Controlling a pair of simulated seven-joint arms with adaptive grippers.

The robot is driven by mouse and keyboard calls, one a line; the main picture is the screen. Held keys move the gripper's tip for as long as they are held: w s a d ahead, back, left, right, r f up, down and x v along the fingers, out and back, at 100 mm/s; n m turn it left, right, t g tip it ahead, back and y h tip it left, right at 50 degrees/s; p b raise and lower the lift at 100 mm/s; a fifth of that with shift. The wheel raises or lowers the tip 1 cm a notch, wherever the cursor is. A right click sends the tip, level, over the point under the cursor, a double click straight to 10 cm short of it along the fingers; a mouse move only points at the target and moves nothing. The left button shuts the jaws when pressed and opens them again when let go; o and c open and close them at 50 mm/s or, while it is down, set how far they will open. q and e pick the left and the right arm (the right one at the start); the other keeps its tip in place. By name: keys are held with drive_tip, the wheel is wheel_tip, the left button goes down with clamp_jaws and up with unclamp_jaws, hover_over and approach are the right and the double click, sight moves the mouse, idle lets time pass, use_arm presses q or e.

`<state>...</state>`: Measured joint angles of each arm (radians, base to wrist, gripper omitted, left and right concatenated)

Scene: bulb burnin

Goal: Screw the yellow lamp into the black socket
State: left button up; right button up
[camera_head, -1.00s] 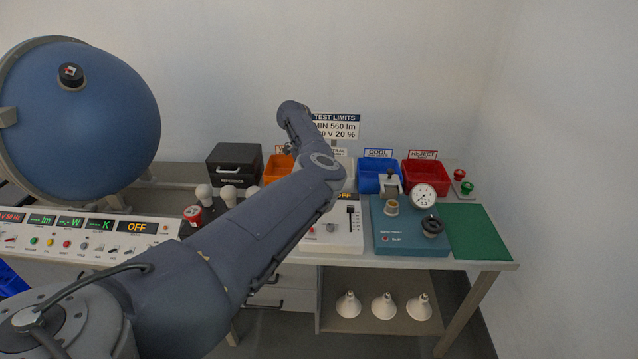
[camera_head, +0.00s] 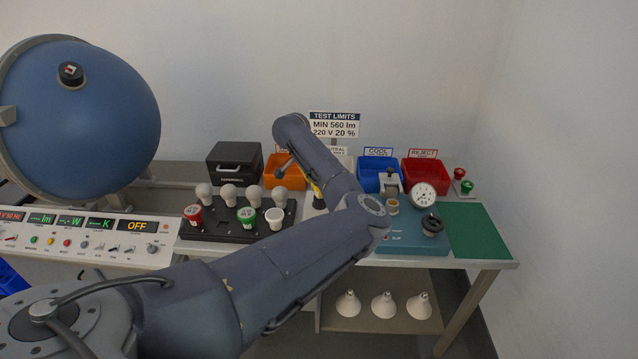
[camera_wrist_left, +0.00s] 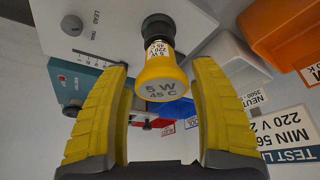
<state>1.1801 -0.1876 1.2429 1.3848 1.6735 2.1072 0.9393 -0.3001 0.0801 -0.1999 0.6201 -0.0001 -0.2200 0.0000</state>
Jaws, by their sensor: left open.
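The yellow lamp (camera_wrist_left: 162,80), marked 5 W 45 C, shows large in the left wrist view. Its narrow neck meets the black socket (camera_wrist_left: 158,27) on a white panel; how deep it sits I cannot tell. My left gripper (camera_wrist_left: 160,66) is open, with one yellow finger on each side of the lamp and gaps visible beside its bulb. In the head view my left arm hides most of the gripper and lamp. A small yellow patch shows beside the wrist, but I cannot tell whether it is finger or lamp. My right gripper is not in view.
A black rack (camera_head: 215,233) holds grey, red, green and white lamps. Orange (camera_head: 292,178), blue (camera_head: 372,181) and red (camera_head: 421,178) bins stand behind. A teal gauge box (camera_head: 400,243) is at right, beside a clear green mat (camera_head: 478,232).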

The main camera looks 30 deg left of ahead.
use_arm(q)
drive_tip(key=n+y, duration=0.1)
drive_tip(key=n, duration=0.3)
drive_tip(key=shift+d+n+t+y, duration=0.1)
drive_tip(key=shift+n+t+y, duration=0.2)
drive_tip(key=shift+n+y, duration=0.1)
